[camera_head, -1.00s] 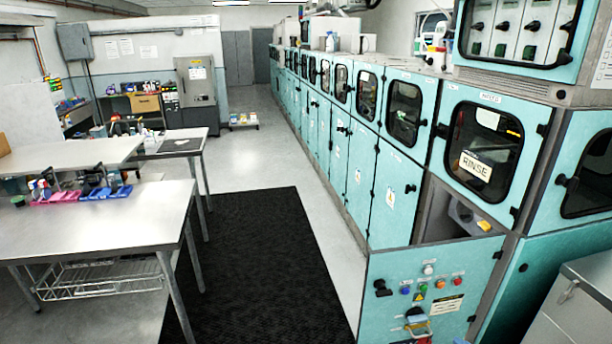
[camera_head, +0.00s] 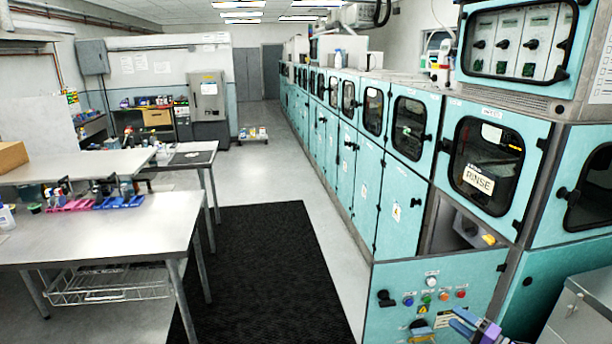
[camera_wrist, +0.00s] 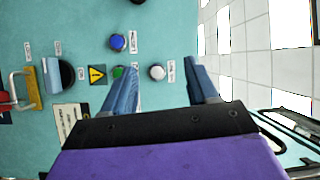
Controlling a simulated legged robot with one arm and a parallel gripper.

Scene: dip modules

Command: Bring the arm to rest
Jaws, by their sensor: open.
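My gripper (camera_head: 462,321) shows at the bottom right edge of the head view, with blue fingers and a purple body. In the wrist view my gripper (camera_wrist: 160,76) has its two blue fingers spread apart, with nothing between them. It is in front of the teal control panel (camera_head: 385,325), and the gap to the panel is hard to judge. The wrist view shows the panel turned sideways, with a blue button (camera_wrist: 117,42), a green button (camera_wrist: 118,72) and a white button (camera_wrist: 157,72). The rest of my arm is out of view.
A long row of teal cabinets (camera_head: 405,195) runs along the right. A grey cabinet (camera_head: 580,310) stands at the bottom right. Metal tables (camera_head: 120,230) stand on the left, with small items on them. The black mat (camera_head: 265,270) and aisle between are clear.

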